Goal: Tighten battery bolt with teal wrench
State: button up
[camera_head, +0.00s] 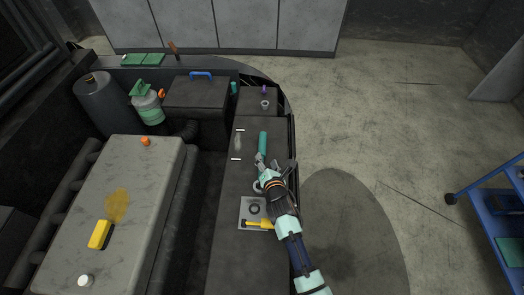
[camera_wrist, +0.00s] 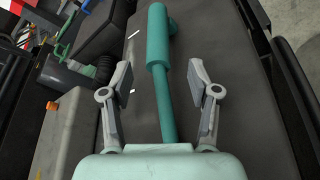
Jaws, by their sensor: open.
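The teal wrench (camera_wrist: 166,85) lies lengthwise on the dark ledge in the wrist view, with its thick handle toward the far end and its thin shaft running back toward my wrist. In the head view the wrench (camera_head: 263,143) shows just beyond my gripper (camera_head: 262,163). In the wrist view my gripper (camera_wrist: 163,85) is open, one finger on each side of the wrench shaft, and neither finger appears to touch it. The near end of the wrench is hidden by my wrist. I cannot make out the battery bolt for certain.
A dark box with a blue handle (camera_head: 201,75) stands at the back left. A grey engine block (camera_head: 120,200) fills the left. A pale plate (camera_head: 248,208) with a yellow tool (camera_head: 258,224) lies near my arm. A blue cart (camera_head: 490,210) stands right; the floor between is clear.

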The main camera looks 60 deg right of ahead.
aim_at(264, 153)
jog(key=shift+w+d+f, duration=0.2)
jog(key=shift+w+d, duration=0.2)
jog(key=shift+d, duration=0.2)
jog(key=b+x, duration=0.3)
jog(key=x, duration=0.2)
jog(key=shift+r, duration=0.1)
jog(key=shift+a+r, duration=0.1)
grip_shut()
